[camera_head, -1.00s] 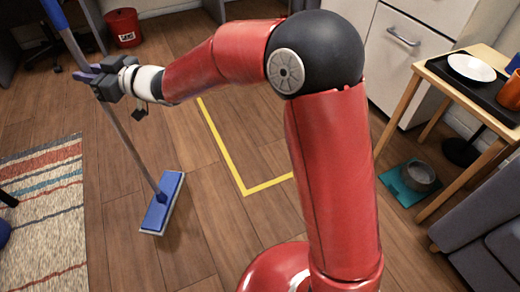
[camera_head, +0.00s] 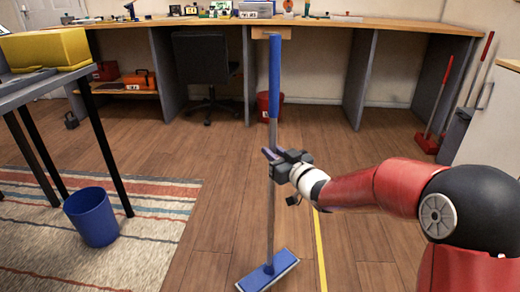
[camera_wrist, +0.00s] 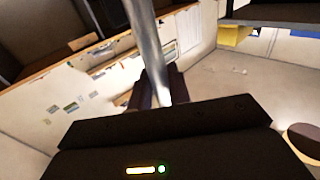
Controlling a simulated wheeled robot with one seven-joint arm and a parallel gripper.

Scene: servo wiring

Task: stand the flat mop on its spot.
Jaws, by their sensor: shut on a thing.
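The flat mop (camera_head: 269,272) stands nearly upright in the head view, with a blue flat head low down, a grey pole and a blue upper grip (camera_head: 275,80). My gripper (camera_head: 274,160) is shut on the grey pole below the blue grip. In the wrist view the pole (camera_wrist: 148,45) runs down between my fingers (camera_wrist: 155,88). The mop head is at or just above the wooden floor; I cannot tell whether it touches. A yellow floor line (camera_head: 320,250) runs just right of the mop head. The rest of the marking is out of view.
A striped rug (camera_head: 150,235) and a blue bin (camera_head: 92,216) lie to the left. A long workbench (camera_head: 330,27) spans the back, with a red bucket (camera_head: 264,106) and a chair (camera_head: 205,65) beneath. Red long-handled tools (camera_head: 432,110) stand at right. Bare floor surrounds the mop.

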